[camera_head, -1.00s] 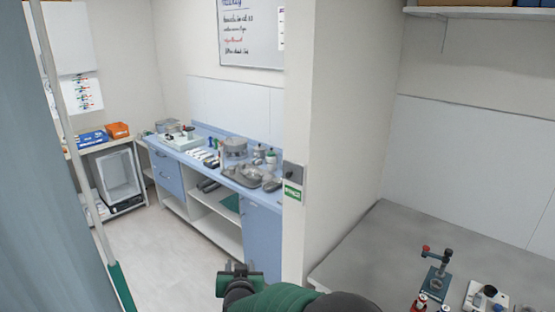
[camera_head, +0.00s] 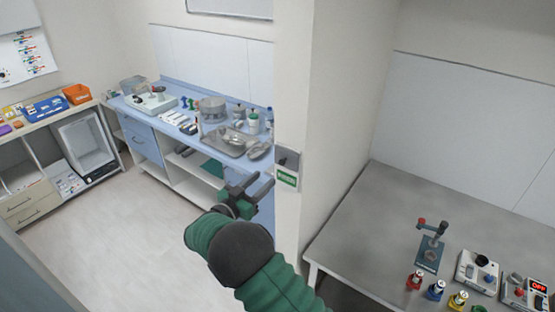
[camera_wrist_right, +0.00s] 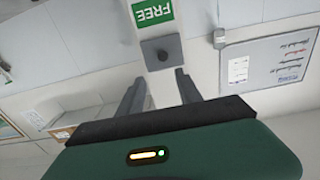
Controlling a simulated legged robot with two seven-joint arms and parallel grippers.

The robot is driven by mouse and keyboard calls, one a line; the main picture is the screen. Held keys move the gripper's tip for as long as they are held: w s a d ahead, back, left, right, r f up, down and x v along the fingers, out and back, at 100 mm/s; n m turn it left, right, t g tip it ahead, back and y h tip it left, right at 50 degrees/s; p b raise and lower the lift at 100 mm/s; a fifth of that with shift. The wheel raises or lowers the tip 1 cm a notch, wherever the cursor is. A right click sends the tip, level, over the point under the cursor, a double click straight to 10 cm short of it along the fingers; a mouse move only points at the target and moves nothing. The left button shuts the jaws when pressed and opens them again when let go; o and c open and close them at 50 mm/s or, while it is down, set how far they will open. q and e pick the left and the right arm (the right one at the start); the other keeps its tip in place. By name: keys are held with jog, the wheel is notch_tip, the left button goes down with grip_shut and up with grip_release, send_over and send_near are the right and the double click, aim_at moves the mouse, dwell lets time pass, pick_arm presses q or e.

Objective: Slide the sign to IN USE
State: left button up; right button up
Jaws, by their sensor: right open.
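The sign (camera_head: 287,168) is on the narrow end face of the white partition wall. It has a grey sliding plate (camera_head: 289,157) with a small dark knob, and a green label (camera_head: 286,180) below it. In the right wrist view, which is upside down, the green label (camera_wrist_right: 153,12) reads FREE and the grey plate (camera_wrist_right: 161,55) with its round knob lies just beyond the fingertips. My right gripper (camera_head: 250,184) is open and empty, just left of the sign. In the wrist view the fingers (camera_wrist_right: 160,80) point toward the knob, apparently without touching it. My left gripper is out of view.
A blue counter (camera_head: 170,90) with trays and jars runs behind the partition on the left. A grey table (camera_head: 360,215) with a small stand (camera_head: 431,245) and several devices is at the right. The floor (camera_head: 110,220) at the left is clear.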

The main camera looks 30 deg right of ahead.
aim_at(281, 161)
jog(key=p+x, duration=0.1)
jog(key=x, duration=0.2)
jog(key=w+p+x, duration=0.1)
jog(key=x, duration=0.3)
jog(key=f+p+x, duration=0.1)
jog(key=x, duration=0.2)
jog(key=shift+w+a+f, duration=0.1)
jog(key=shift+w+a, duration=0.05)
jog(key=shift+w, duration=0.05)
jog(key=shift+s+d, duration=0.25)
jog(key=shift+s, duration=0.2)
jog(key=shift+a, duration=0.35)
jog(key=shift+c, duration=0.5)
jog(key=shift+w+a, duration=0.25)
jog(key=shift+w, duration=0.05)
jog(key=c, duration=0.5)
jog(key=shift+c, duration=1.2)
jog(key=shift+s+d+r, duration=0.2)
jog(key=shift+d+r, duration=0.05)
grip_shut()
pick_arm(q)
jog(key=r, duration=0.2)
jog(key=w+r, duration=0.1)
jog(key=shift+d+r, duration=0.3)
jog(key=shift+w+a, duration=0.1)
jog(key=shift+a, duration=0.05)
pick_arm(e)
jog(key=shift+w+a, duration=0.1)
jog(key=shift+a, duration=0.05)
jog(key=shift+r, duration=0.15)
